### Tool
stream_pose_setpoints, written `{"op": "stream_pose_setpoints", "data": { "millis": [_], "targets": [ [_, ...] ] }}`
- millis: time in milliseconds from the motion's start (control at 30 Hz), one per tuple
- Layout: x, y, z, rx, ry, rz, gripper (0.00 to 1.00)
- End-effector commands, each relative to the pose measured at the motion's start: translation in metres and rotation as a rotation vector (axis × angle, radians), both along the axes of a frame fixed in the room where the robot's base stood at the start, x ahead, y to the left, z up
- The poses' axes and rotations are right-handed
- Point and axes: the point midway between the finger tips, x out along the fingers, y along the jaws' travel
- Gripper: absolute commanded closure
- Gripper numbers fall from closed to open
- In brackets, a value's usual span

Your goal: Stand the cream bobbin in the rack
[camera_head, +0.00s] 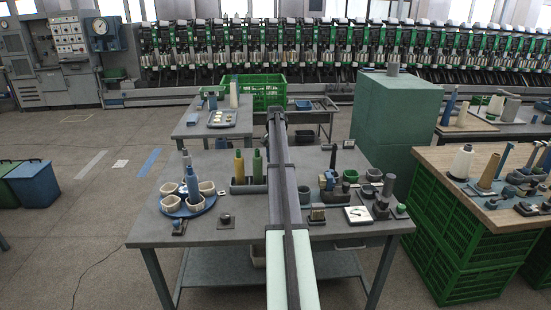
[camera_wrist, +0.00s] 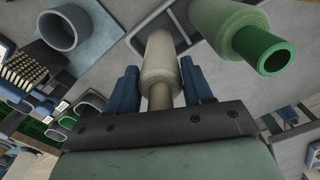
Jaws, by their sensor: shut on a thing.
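The cream bobbin (camera_wrist: 159,48) is between the blue fingers of my gripper (camera_wrist: 159,70) in the wrist view. My gripper is shut on it, with a finger on each side. In the head view my arm hides the gripper, and I cannot make out the held bobbin. A dark rack (camera_head: 247,187) stands on the middle table, just left of my arm. It holds a yellow bobbin (camera_head: 239,167) and a green bobbin (camera_head: 257,166), both upright. Its right end is partly hidden by my arm. A pale bobbin with a green tube (camera_wrist: 258,48) is at the wrist view's upper right, apart from the held one.
Left of the rack is a blue round tray (camera_head: 190,211) with cream cups and a blue bobbin (camera_head: 192,183). Small cups, blocks and a grey upright cylinder (camera_head: 389,185) crowd the table's right side. A green cabinet (camera_head: 395,120) stands behind.

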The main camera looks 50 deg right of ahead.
Motion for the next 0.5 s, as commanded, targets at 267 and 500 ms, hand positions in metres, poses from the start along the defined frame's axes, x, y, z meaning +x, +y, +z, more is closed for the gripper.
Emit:
{"op": "stream_pose_setpoints", "data": {
  "millis": [267, 500],
  "targets": [
    [0.0000, 0.0000, 0.0001, 0.000, 0.000, 0.000, 0.32],
    [0.0000, 0.0000, 0.0000, 0.000, 0.000, 0.000, 0.20]
  ]
}}
